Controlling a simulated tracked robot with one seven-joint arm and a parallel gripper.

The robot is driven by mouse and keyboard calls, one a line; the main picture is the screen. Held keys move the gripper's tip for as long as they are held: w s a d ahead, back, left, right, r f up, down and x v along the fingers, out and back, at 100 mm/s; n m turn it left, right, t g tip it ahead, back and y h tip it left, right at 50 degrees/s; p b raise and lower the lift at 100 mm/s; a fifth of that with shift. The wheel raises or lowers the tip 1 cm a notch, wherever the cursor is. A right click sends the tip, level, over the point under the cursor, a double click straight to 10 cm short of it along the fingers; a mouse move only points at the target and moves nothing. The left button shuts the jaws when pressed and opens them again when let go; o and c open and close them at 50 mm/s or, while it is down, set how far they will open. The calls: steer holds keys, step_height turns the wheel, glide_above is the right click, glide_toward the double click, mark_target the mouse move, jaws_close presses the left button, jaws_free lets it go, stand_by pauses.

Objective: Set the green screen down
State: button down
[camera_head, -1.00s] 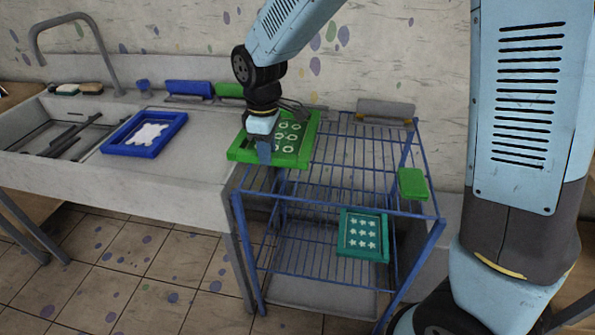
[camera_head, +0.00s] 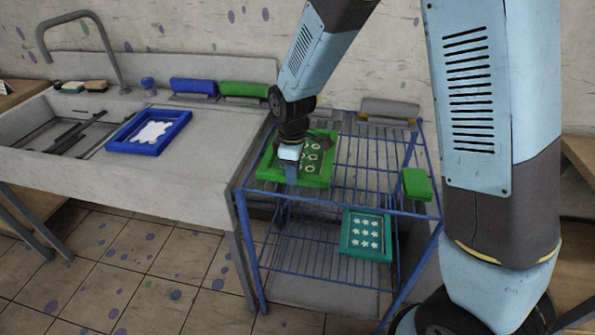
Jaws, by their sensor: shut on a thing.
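The green screen (camera_head: 318,181) is a bright green frame with pale rings on a dark panel. It is over the left part of the blue wire rack's top shelf (camera_head: 372,165). I cannot tell whether it touches the wires. My gripper (camera_head: 291,172) points down and is shut on the screen's left part. The gripper hides some of the panel and frame there.
A teal screen with stars (camera_head: 366,256) lies on the rack's lower shelf. A small green block (camera_head: 416,184) sits at the top shelf's right edge. A blue screen (camera_head: 149,131) lies beside the sink (camera_head: 30,118). The top shelf's middle is clear.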

steer(key=c, duration=0.9)
jaws_free()
steer(key=shift+r, duration=0.1)
step_height(320, 180, up, 12)
steer(key=s+d+r+m+t, duration=0.4)
steer(key=d+r+m, duration=0.55)
steer(key=d, duration=0.65)
steer(key=s+d+r+m, duration=0.3)
steer(key=s+d, duration=0.3)
steer(key=s+d+r+m+t, duration=0.1)
steer(key=s+d+r+m, duration=0.2)
steer(key=s+d, duration=0.4)
steer(key=shift+m+t, duration=0.3)
steer(key=shift+m, duration=0.15)
